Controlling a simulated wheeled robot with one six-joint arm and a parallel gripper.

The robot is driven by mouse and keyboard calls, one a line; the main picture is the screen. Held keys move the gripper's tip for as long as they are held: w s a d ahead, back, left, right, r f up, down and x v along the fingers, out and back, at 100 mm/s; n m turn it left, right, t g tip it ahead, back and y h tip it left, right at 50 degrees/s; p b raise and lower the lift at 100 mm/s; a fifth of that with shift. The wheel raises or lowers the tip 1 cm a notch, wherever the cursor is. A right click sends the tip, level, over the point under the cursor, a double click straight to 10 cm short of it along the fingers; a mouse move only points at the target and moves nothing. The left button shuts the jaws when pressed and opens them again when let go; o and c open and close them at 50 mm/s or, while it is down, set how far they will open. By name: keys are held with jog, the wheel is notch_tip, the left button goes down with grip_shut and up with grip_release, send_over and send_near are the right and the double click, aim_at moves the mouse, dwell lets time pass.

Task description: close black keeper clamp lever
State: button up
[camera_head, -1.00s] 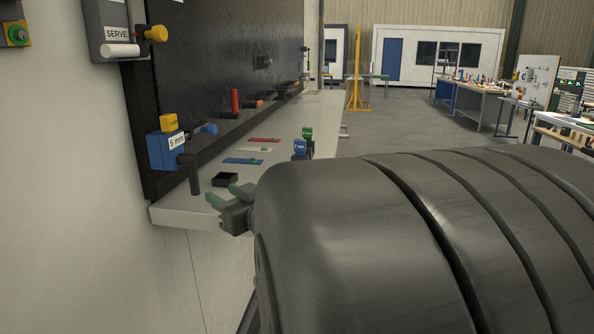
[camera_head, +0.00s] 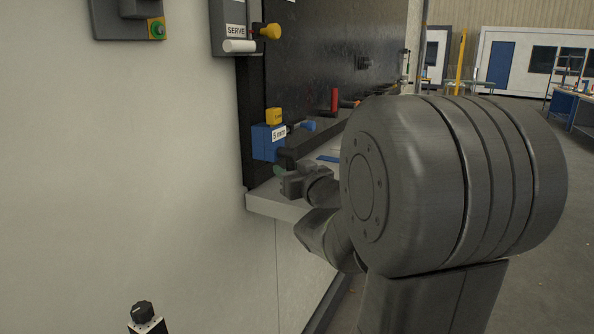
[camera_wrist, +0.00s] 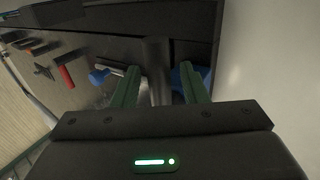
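The black lever (camera_wrist: 158,75) of the blue clamp block stands between my two green fingers in the wrist view, with a gap visible on each side. The blue block (camera_head: 265,147), labelled 5 mm, carries a yellow block (camera_head: 274,116) on top and sits at the near end of the dark panel. In the head view a dark bar, seemingly the lever (camera_head: 290,157), shows just above my gripper (camera_head: 279,171). My gripper (camera_wrist: 158,84) is open around the lever; contact is not visible. The fingertips are mostly hidden in the head view.
A light shelf (camera_head: 270,203) runs under the dark panel (camera_head: 318,65). A box with a black knob (camera_head: 145,318) is at lower left. A yellow knob (camera_head: 270,31) is above.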

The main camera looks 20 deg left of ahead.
grip_shut()
